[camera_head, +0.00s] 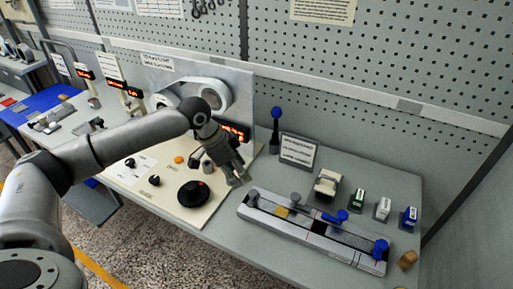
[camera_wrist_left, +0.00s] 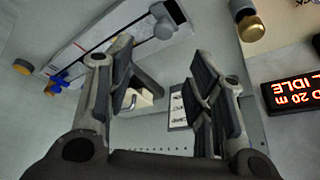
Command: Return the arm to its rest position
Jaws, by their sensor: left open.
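My left gripper (camera_head: 238,177) hangs at the end of my left arm, above the bench just right of the cream control panel (camera_head: 143,200). Its two fingers stand apart in the left wrist view (camera_wrist_left: 168,85), with nothing between them. It is apart from the long white rail device (camera_head: 310,237) to its right, which also shows at the upper left of the left wrist view (camera_wrist_left: 95,50). My right gripper is not in view.
A perforated wall (camera_head: 400,60) closes the back.

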